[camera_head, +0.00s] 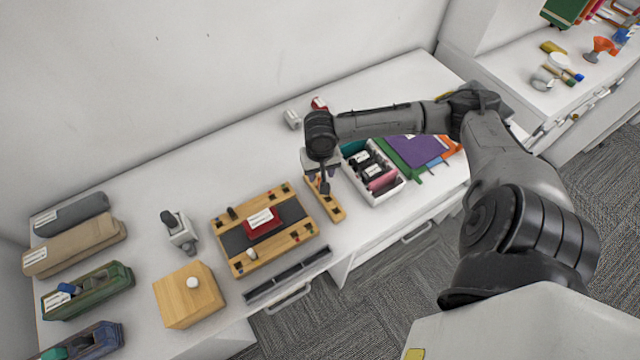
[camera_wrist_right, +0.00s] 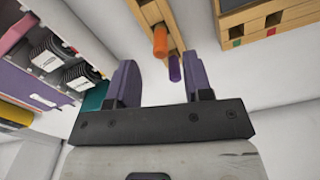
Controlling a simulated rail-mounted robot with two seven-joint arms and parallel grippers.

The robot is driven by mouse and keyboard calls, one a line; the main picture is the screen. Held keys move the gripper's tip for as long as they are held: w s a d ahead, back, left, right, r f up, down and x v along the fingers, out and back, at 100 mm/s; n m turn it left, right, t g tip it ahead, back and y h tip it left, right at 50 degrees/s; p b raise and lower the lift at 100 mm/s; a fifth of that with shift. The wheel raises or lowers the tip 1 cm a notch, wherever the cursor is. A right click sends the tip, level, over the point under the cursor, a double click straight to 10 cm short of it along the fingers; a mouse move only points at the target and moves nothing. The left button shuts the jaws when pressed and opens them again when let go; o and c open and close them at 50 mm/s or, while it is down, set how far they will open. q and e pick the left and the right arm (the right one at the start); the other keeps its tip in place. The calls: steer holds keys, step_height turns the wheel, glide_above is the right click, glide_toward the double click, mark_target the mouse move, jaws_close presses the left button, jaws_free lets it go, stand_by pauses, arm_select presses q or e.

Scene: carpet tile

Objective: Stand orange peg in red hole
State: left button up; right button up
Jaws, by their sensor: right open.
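An orange peg (camera_wrist_right: 160,42) stands in a narrow wooden rack (camera_head: 334,208), with a purple peg (camera_wrist_right: 174,68) beside it; both show in the right wrist view. My right gripper (camera_wrist_right: 161,84) is open and empty, with its fingers apart near the pegs. In the head view the gripper (camera_head: 323,180) hangs over the rack and hides part of it. A wooden board (camera_head: 225,240) with a dark middle lies left of the rack. In the right wrist view, red and green marks show on the board's edge (camera_wrist_right: 262,30). I cannot clearly make out the red hole. My left gripper is out of view.
A white tray (camera_head: 396,187) of small items lies right of the rack. A red block (camera_head: 263,224) sits on the board. A wooden block with a white knob (camera_head: 188,300) and several cases (camera_head: 75,245) are on the left. A dark strip (camera_head: 288,274) lies along the front edge.

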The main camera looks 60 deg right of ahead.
mark_target(320, 179)
steer(key=f, duration=0.5)
steer(key=shift+s+a, duration=0.1)
steer(key=shift+a, duration=0.1)
steer(key=shift+c, duration=0.2)
jaws_close()
